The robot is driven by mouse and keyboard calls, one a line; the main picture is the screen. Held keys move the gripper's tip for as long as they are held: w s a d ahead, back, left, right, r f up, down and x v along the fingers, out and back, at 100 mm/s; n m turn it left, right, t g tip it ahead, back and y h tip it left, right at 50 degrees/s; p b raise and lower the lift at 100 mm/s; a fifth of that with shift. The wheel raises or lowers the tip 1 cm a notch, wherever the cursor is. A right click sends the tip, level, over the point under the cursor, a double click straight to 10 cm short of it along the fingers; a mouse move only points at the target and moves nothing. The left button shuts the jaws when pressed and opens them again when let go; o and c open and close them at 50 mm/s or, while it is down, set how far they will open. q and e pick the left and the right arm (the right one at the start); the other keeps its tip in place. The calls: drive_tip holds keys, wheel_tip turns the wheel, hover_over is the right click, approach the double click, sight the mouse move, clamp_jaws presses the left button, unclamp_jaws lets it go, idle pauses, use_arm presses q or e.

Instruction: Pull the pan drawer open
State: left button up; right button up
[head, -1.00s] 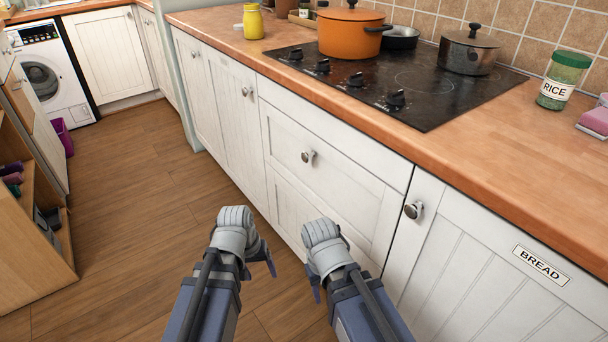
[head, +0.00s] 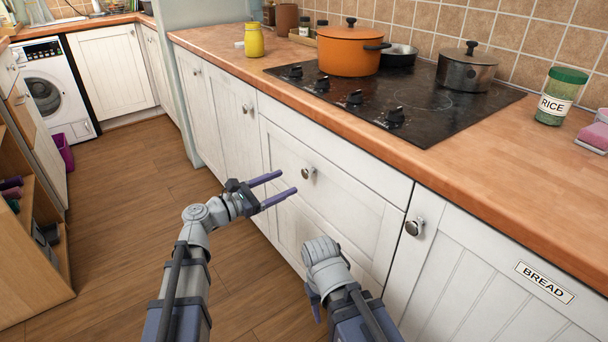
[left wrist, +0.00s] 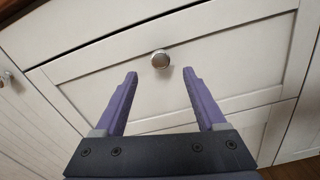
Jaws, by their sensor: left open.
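The pan drawer (head: 345,205) is a white panelled front below the hob, with one round metal knob (head: 308,173). It sits flush with the cabinet. My left gripper (head: 288,183) is open and points at the knob, its two purple fingers spread and empty. In the left wrist view the knob (left wrist: 160,60) appears between and slightly above the fingertips (left wrist: 160,74), apart from both. My right gripper (head: 314,298) hangs low in front of the cabinet, its fingers mostly hidden by its own wrist.
A wooden worktop (head: 450,170) overhangs the cabinets, with a hob (head: 400,100), an orange pot (head: 348,52) and a steel pot (head: 465,72) on it. A cupboard labelled BREAD (head: 490,280) stands to the right. Wooden floor (head: 120,210) is clear to the left.

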sight(304, 175)
use_arm(q)
drive_tip(key=shift+x, duration=3.9)
drive_tip(key=shift+c, duration=0.3)
clamp_jaws()
